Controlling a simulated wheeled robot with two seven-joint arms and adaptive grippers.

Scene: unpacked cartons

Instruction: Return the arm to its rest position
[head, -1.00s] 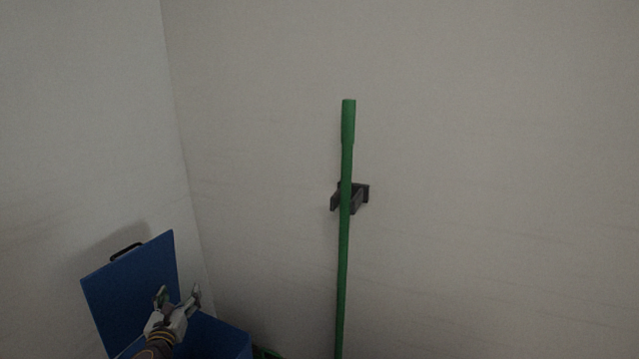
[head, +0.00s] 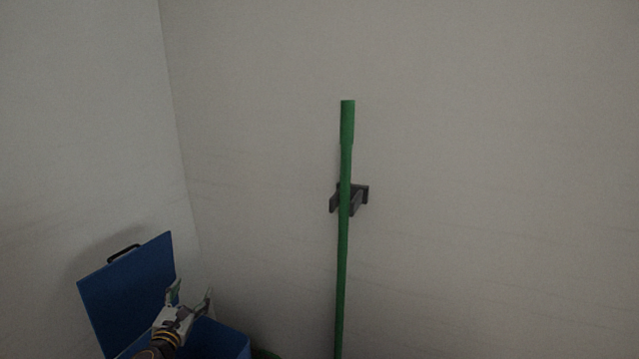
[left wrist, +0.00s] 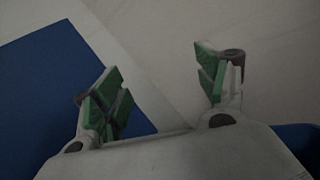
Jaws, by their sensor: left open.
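My left gripper (head: 190,293) is at the lower left of the head view, in front of a blue box with its lid (head: 125,290) raised. In the left wrist view its two green-padded fingers (left wrist: 160,88) stand wide apart, with nothing between them. The blue lid (left wrist: 45,90) shows behind the left finger there. My right gripper is in neither view.
The box body (head: 225,342) is partly hidden by my left arm. A green pole (head: 344,240) stands upright at a dark wall bracket (head: 359,197). Bare walls meet in a corner behind the box. The wall right of the pole is clear.

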